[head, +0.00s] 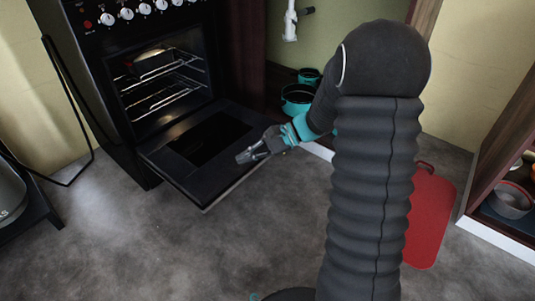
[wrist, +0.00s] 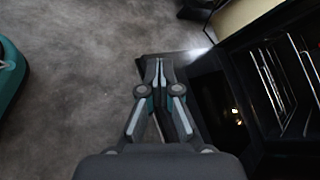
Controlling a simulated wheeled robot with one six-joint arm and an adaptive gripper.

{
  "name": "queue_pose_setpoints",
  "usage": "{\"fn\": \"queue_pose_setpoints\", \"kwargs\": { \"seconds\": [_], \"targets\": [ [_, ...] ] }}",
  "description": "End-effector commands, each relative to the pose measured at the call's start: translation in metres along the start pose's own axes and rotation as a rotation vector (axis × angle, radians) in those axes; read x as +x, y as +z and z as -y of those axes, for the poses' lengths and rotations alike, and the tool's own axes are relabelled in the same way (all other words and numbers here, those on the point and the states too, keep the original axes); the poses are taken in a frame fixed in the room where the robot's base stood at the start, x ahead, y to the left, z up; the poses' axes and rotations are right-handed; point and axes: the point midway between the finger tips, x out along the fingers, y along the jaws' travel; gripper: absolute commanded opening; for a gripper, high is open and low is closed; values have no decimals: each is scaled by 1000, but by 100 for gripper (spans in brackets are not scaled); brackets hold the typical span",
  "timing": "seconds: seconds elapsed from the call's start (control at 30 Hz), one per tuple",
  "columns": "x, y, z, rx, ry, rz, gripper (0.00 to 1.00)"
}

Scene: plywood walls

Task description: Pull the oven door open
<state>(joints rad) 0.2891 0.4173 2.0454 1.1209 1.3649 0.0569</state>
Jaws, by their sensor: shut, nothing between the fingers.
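The black oven (head: 155,75) stands at the left in the head view, its cavity open with wire racks inside. Its door (head: 185,160) is swung down, roughly level, with a dark glass panel. My gripper (head: 243,158) is over the right part of the lowered door, fingers together and empty. In the wrist view the shut fingertips (wrist: 158,62) lie over the door's edge area, with the door (wrist: 213,110) to their right and the oven racks (wrist: 270,80) further right. I cannot tell whether the fingers touch the door. The door's handle is not clearly visible.
Grey floor (head: 120,240) is clear in front of the door. A teal pot (head: 297,98) sits in the open cabinet behind my arm. A black stand leg (head: 70,110) is at the left.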

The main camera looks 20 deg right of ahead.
Motion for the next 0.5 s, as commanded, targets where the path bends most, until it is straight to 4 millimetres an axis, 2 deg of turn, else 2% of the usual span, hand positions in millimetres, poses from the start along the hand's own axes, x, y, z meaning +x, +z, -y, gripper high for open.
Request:
{"fn": "queue_pose_setpoints", "kwargs": {
  "seconds": [0.03,0.27,0.5],
  "targets": [
    [0,-18,4,51,-47,28,0],
    [-5,-94,21,246,-289,146,0],
    [-18,-186,16,426,-563,240,0]
  ]
}}
